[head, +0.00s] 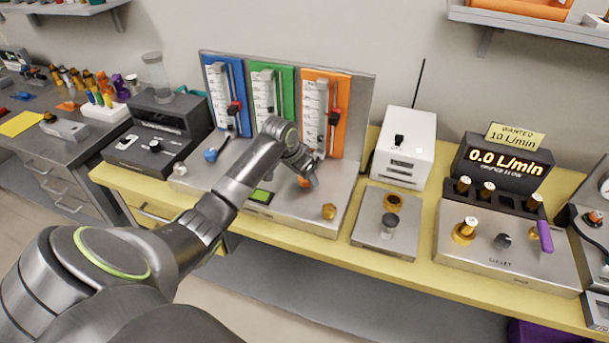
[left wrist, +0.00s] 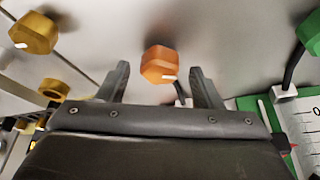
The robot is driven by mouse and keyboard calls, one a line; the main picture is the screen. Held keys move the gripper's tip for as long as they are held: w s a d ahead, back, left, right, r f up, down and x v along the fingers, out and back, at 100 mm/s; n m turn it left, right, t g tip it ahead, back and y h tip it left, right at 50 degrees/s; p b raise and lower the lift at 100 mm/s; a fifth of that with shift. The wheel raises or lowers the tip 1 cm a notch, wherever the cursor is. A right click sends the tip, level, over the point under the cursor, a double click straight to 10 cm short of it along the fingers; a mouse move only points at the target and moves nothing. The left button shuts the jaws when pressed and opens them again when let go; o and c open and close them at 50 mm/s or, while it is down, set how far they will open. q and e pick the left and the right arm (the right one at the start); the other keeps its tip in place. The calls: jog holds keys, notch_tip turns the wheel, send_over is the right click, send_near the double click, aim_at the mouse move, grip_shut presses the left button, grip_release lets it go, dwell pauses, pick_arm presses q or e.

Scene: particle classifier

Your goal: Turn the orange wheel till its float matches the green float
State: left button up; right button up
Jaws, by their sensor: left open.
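The orange wheel (left wrist: 158,65), a faceted knob with a white mark, sits between and slightly beyond the spread fingertips of my left gripper (left wrist: 160,78). The jaws are open, with a gap on both sides of the wheel. In the head view my left gripper (head: 307,177) is over the bench plate, and the orange wheel (head: 303,182) is mostly hidden behind it. The orange panel (head: 343,90) has a red-and-black marker (head: 333,117) on its tube. The green panel's (head: 287,88) marker (head: 283,82) sits higher in the picture. My right gripper is not in view.
A blue panel (head: 236,75) stands to the left. A brass knob (head: 329,211) is right of my gripper on the same plate. A display (head: 505,162) reads 0.0 L/min, below a card (head: 515,138) saying wanted 10 L/min. A green knob (left wrist: 312,30) shows in the left wrist view.

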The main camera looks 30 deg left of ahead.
pick_arm(q)
jog(key=shift+w+f, duration=0.2)
jog(key=shift+f, duration=0.35)
